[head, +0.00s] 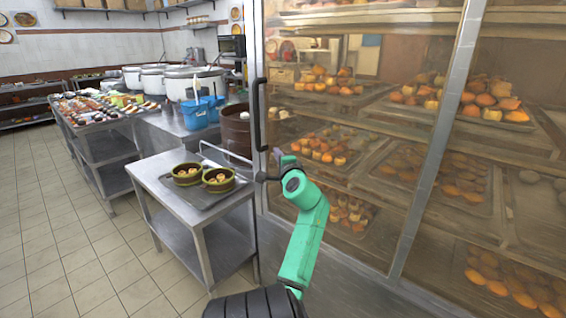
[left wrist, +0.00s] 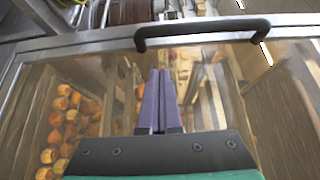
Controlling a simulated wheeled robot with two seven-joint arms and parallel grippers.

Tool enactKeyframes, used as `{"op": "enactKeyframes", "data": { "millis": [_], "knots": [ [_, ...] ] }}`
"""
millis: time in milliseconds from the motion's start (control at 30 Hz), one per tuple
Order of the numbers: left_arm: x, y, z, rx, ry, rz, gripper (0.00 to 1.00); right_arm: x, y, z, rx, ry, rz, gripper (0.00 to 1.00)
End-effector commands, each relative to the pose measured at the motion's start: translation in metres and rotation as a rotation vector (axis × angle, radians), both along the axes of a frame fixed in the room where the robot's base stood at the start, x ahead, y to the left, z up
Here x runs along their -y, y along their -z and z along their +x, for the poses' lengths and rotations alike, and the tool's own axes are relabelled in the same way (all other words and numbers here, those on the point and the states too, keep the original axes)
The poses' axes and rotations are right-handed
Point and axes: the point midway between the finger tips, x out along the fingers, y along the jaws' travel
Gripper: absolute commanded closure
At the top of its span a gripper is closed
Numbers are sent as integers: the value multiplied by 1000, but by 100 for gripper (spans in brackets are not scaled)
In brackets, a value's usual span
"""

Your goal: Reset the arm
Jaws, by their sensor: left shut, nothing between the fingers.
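My left arm is green and rises from the bottom middle of the head view, in front of the glass cabinet. My left gripper (head: 277,154) is mostly hidden behind its own wrist there. In the left wrist view the two purple fingers of the left gripper (left wrist: 160,75) lie together, shut with nothing between them. They point toward the cabinet door's frame, just below the dark handle (left wrist: 203,32). I cannot tell whether they touch the glass. My right gripper is in neither view.
The glass cabinet (head: 445,150) holds trays of buns and fills the right side. Its dark handle (head: 259,113) is upright near my gripper. A steel cart (head: 165,170) with two steamer baskets (head: 203,177) stands left of my arm. Tiled floor (head: 50,230) is clear farther left.

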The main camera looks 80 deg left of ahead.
Motion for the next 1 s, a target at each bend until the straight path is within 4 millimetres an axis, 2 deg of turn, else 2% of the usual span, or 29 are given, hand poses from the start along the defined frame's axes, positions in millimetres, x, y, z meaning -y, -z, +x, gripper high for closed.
{"op": "enactKeyframes", "data": {
  "millis": [100, 200, 733, 767, 867, 967, 1000],
  "knots": [
    [26, 2, 2, 2, 3, 0, 100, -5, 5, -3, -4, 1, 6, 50],
    [38, 1, 3, 0, 2, 0, 100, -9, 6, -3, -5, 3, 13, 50],
    [44, 1, 6, 5, 11, -4, 100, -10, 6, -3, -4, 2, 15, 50],
    [47, 4, 11, 14, 26, -11, 100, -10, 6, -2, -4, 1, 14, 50],
    [68, 24, 48, 79, 131, -76, 100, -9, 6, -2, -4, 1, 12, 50],
    [115, 69, 102, 174, 288, -241, 100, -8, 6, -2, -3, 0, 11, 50],
    [139, 93, 122, 207, 346, -332, 100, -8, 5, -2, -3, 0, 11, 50]
  ]
}}
